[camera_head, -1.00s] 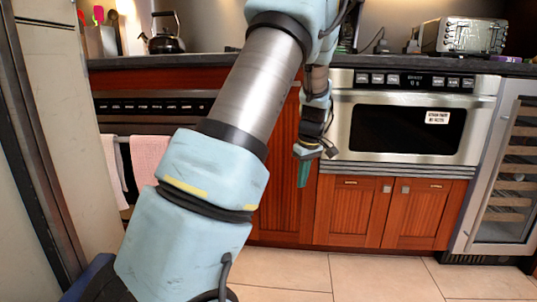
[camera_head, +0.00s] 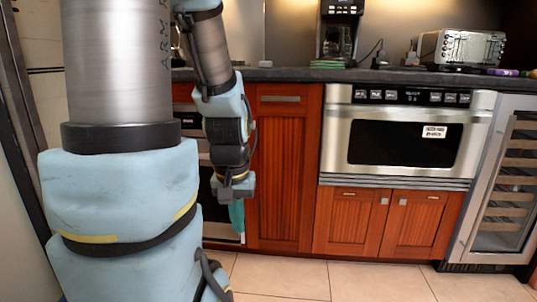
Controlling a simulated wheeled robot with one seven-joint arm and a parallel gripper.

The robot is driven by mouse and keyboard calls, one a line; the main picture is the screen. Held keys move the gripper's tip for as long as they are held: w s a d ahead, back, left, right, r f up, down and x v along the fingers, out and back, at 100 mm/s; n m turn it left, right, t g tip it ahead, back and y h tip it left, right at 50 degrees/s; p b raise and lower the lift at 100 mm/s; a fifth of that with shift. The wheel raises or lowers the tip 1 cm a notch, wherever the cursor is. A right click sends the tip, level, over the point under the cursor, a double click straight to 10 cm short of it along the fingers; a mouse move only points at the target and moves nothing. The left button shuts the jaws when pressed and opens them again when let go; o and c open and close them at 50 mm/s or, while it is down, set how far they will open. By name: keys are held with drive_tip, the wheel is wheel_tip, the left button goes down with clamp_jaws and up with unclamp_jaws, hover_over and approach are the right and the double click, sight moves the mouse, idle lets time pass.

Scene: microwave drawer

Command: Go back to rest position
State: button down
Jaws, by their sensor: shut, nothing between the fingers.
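My gripper (camera_head: 237,218) hangs at the end of my arm, left of centre, pointing down. Its teal fingers are together with nothing between them. It hangs in front of the left edge of the tall red-brown cabinet door, well apart from the microwave drawer. The microwave drawer (camera_head: 340,142) is at the right under the counter, with a steel front and a dark window. It appears shut. My large arm link fills the left of the picture and hides much of the oven there.
A dark counter (camera_head: 290,75) runs along the back, with a coffee maker (camera_head: 338,30) and a toaster (camera_head: 462,47) on it. A wine cooler (camera_head: 500,190) stands at the far right. Wooden cabinets (camera_head: 347,220) sit under the microwave. The tiled floor (camera_head: 380,282) in front is clear.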

wheel_tip(320, 180, up, 32)
drive_tip(key=p, duration=3)
